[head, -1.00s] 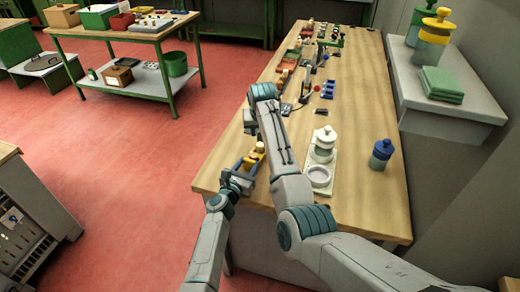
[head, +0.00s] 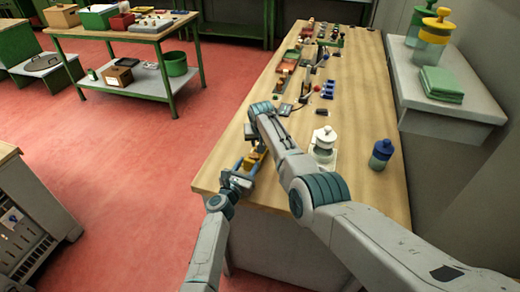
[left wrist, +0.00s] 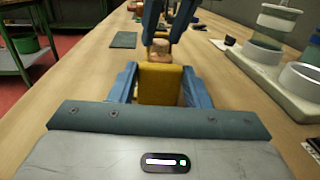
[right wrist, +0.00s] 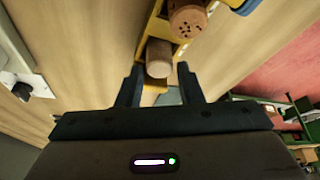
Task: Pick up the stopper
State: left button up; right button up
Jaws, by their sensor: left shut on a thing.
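A yellow block-like holder (left wrist: 160,84) sits between the blue fingers of my left gripper (left wrist: 160,82), which is shut on it. In the head view the holder (head: 262,150) is at the near left edge of the bench. In the right wrist view the yellow holder (right wrist: 176,50) carries a cork stopper (right wrist: 158,58) and another cork with a speckled end (right wrist: 188,20). My right gripper (right wrist: 159,72) is open, its fingertips on either side of the first stopper. In the left wrist view its fingers come down from above near a cork (left wrist: 160,47).
The wooden bench (head: 360,200) holds a white lidded jar (head: 323,142) and a blue-topped jar (head: 381,153) to the right. Several small items stand further back. A dark flat pad (left wrist: 124,40) lies left of the holder.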

jog(key=shift+w+f, duration=0.2)
jog(key=shift+f, duration=0.35)
jog(key=c, duration=0.6)
pick_arm(q)
jog(key=o, duration=1.2)
pick_arm(e)
notch_tip(320, 180, up, 10)
